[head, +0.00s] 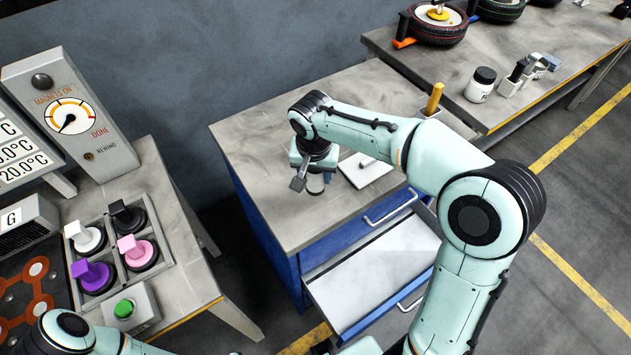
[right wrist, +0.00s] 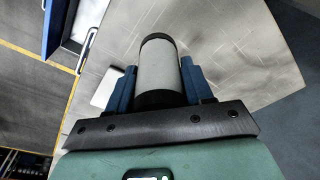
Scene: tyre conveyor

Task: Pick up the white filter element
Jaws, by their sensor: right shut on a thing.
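The white filter element (right wrist: 160,72) is a pale cylinder with dark end bands, between the two blue fingers of my right gripper (right wrist: 163,88) in the right wrist view. The gripper is shut on it. In the head view, my right gripper (head: 312,172) points down over the grey top of the blue cabinet (head: 265,150), and the lower part of the filter element (head: 316,185) shows beneath it. I cannot tell whether the filter touches the cabinet top. My left gripper is outside the view; only part of my left arm shows at the bottom left.
A white plate with a small handle (head: 362,172) lies right of the gripper. The cabinet's drawer (head: 375,275) is open and looks empty. A control bench with coloured knobs (head: 95,276) stands left. A bench with tyres (head: 438,22) and a jar (head: 481,84) stands behind right.

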